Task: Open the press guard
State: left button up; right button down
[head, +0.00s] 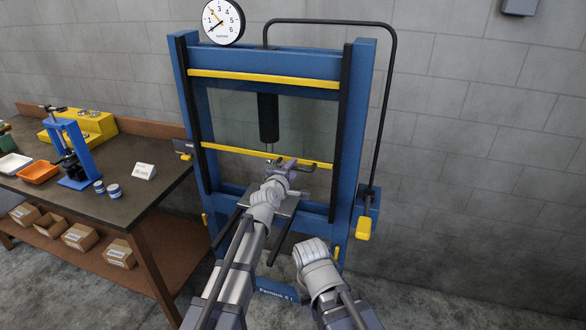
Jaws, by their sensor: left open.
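The press guard is a clear panel in the blue press frame (358,110), with a yellow bar along its top (262,79) and a yellow lower bar (235,150). The panel covers the opening in front of the black ram (268,118).
A workbench (135,197) stands at the left with a blue stand (78,150), an orange tray (38,172) and a yellow block. A black hose runs down the press's right side to a yellow-ended lever (363,228). A gauge (223,21) sits on top. Floor at right is clear.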

pick_arm(q)
jog(key=p+v, duration=0.1)
jog(key=v, duration=0.5)
jog(key=shift+s, duration=0.2)
jog(key=shift+a, duration=0.1)
jog(key=s+a+f+m+g+y, duration=0.1)
jog(key=s+a+f+m+g, duration=0.25)
jog(key=s+f+m, duration=0.2)
jog(key=s+a+f+m+g, duration=0.2)
jog(key=s+f+m+g, duration=0.2)
jog(key=s+f, duration=0.25)
jog(key=s+a+f+m+g+y, duration=0.2)
jog(key=s+a+f+m+g, duration=0.1)
jog(key=s+a, duration=0.3)
jog(key=s+a+f+m+g+y, duration=0.2)
jog(key=s+a+g, duration=0.15)
jog(key=s, duration=0.55)
jog(key=s+d+m+g+y, duration=0.1)
jog(key=s+d+m, duration=0.2)
jog(key=d, duration=0.8)
jog(key=shift+s+d+m, duration=0.15)
jog(key=shift+s+m, duration=0.2)
jog(key=shift+s, duration=0.7)
jog(key=shift+f, duration=0.2)
jog(key=shift+c, duration=0.3)
